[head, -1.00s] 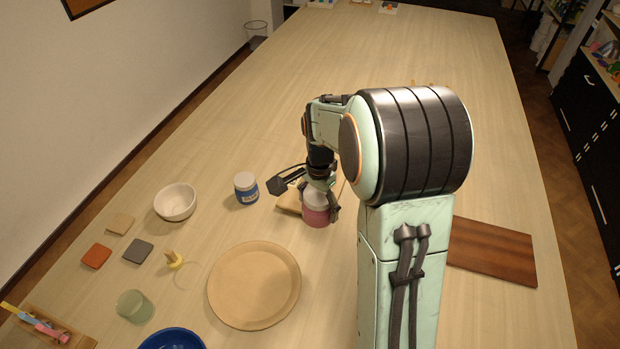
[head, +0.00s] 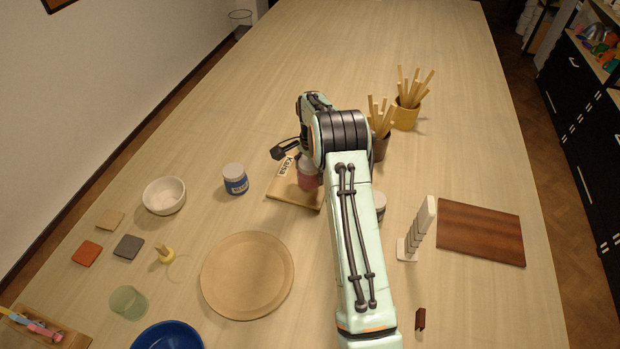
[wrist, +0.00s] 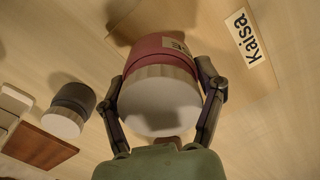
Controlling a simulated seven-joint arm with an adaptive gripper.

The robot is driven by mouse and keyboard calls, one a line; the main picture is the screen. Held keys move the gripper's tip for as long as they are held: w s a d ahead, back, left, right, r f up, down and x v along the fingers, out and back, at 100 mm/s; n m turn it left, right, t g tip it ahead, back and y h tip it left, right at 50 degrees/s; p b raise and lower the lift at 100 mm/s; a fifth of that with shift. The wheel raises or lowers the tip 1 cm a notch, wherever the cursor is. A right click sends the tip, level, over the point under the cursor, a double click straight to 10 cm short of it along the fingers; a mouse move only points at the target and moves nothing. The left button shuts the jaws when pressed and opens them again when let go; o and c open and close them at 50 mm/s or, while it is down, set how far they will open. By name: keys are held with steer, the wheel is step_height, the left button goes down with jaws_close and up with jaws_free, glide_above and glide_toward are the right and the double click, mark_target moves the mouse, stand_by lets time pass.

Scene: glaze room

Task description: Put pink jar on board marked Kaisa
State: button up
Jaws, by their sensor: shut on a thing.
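The pink jar (head: 308,178) with a white lid is between the fingers of my gripper (wrist: 164,100) in the wrist view. My gripper is shut on the jar around its side. In the head view my arm hides part of the jar and most of the gripper. The light wooden board (head: 290,196) carries a white label reading Kaisa (head: 287,167), which also shows in the wrist view (wrist: 246,37). The jar appears over the board, beside the label. I cannot tell whether its base touches the board.
A blue jar (head: 235,179) stands left of the board. A grey jar (head: 379,204) stands close on the right, partly behind my arm. Brush pots (head: 405,116) stand behind. A round plate (head: 247,275) lies in front, a dark board (head: 480,233) at right. The far table is clear.

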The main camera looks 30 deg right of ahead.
mark_target(310, 180)
steer(key=shift+f, duration=1.4)
steer(key=shift+f, duration=0.1)
steer(key=o, duration=1.2)
